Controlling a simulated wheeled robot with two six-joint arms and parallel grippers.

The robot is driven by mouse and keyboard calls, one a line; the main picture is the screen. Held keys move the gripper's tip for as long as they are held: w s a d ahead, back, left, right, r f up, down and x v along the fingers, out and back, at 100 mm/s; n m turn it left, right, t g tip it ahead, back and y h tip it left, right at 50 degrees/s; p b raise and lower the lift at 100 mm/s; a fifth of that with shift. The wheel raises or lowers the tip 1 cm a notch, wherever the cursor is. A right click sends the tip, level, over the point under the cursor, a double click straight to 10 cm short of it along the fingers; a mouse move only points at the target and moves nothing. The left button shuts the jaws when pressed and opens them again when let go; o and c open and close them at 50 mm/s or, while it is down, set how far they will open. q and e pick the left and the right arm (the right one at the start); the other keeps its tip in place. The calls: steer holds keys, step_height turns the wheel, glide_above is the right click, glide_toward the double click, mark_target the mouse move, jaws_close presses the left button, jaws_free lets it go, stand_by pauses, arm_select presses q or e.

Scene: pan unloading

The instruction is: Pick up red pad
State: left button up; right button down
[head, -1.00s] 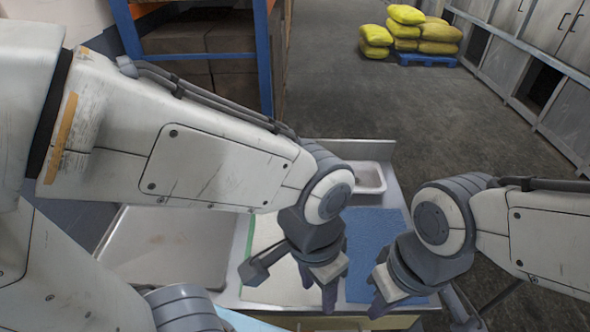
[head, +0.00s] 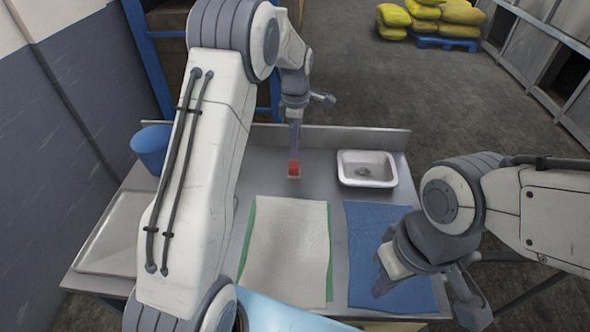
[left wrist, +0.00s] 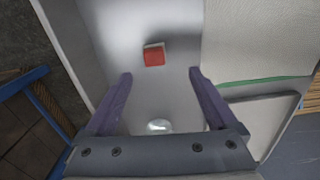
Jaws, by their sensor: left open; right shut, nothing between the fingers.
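The red pad (head: 294,168) lies on the metal counter at the back, left of the white sink dish. It is a small red block with a pale side. In the left wrist view the red pad (left wrist: 154,56) lies on bare metal ahead of the fingers, roughly between their lines. My left gripper (head: 297,142) is above and just behind the pad in the head view; its fingers (left wrist: 160,74) are open and apart from it. My right gripper (head: 425,298) is shut and empty over the blue mat at the front right.
A white dish (head: 367,155) with a drain stands right of the pad. A pale cloth (head: 285,245) on a green one and a blue mat (head: 375,235) lie in front. A blue bucket (head: 151,150) and a tray (head: 108,240) are at left. Metal around the pad is clear.

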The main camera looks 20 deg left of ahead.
arm_select(q)
steer(key=p, duration=0.1)
glide_above(294, 165)
steer(key=shift+n, duration=0.3)
steer(key=f, duration=0.5)
steer(key=shift+s+f, duration=0.25)
steer(key=shift+w+f+p, duration=0.1)
steer(key=shift+f+p, duration=0.45)
steer(key=shift+f, duration=0.05)
steer(key=f, duration=0.1)
steer(key=f+p, duration=0.1)
steer(key=f, duration=0.1)
steer(key=shift+w+f+p, duration=0.2)
steer(key=shift+f+p, duration=0.05)
steer(key=shift+p, duration=0.05)
steer(key=shift+f, duration=0.35)
steer(key=shift+c, duration=0.3)
jaws_close()
